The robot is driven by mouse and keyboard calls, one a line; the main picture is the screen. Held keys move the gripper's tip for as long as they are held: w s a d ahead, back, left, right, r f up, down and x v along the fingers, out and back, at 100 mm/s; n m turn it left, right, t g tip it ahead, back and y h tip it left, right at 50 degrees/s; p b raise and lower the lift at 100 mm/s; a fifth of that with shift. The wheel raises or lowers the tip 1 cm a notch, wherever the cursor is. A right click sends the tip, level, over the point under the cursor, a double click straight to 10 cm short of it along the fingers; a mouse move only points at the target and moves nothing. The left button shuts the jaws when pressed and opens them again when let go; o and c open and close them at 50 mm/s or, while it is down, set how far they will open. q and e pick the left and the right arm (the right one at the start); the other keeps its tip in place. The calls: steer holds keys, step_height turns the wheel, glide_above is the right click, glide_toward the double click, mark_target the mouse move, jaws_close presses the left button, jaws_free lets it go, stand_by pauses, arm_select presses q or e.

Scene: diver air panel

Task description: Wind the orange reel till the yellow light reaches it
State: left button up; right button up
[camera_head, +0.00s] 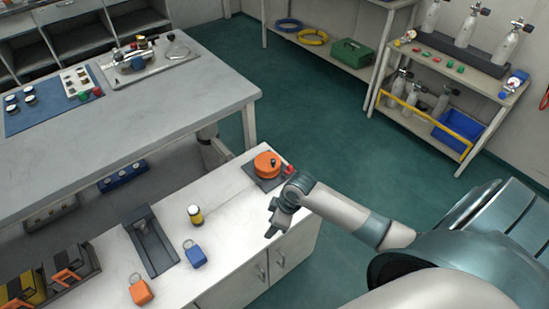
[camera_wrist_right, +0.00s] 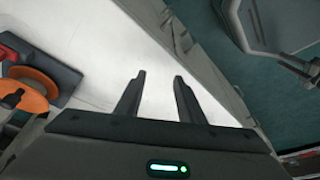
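The orange reel (camera_head: 266,163) sits on a dark base plate at the far right end of the white bench, with a dark knob on top and a red part beside it. It also shows in the right wrist view (camera_wrist_right: 30,92), at the left edge and partly cut off. A small yellow-and-black cylinder (camera_head: 195,215) stands upright on the bench; I cannot tell whether it is the yellow light. My right gripper (camera_head: 272,231) is over the bench's right edge, nearer than the reel and apart from it. Its fingers (camera_wrist_right: 160,78) are open and empty. My left gripper is out of view.
The white bench (camera_head: 232,220) also carries a dark tray (camera_head: 148,240), a blue tag-like block (camera_head: 196,256) and an orange one (camera_head: 140,291). A grey table (camera_head: 150,120) stands behind. Bare bench top lies between the reel and the yellow-and-black cylinder.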

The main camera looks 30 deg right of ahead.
mark_target(274, 160)
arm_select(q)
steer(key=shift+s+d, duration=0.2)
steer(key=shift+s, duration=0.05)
arm_select(e)
steer(key=w+d+r+n+y, duration=0.1)
steer(key=w+d+r, duration=1.5)
steer(key=d+r, duration=0.3)
steer(key=shift+w+d+r+n+t, duration=0.2)
steer(key=shift+d+r+n+t, duration=0.1)
steer(key=shift+d, duration=0.25)
steer(key=shift+f, duration=0.1)
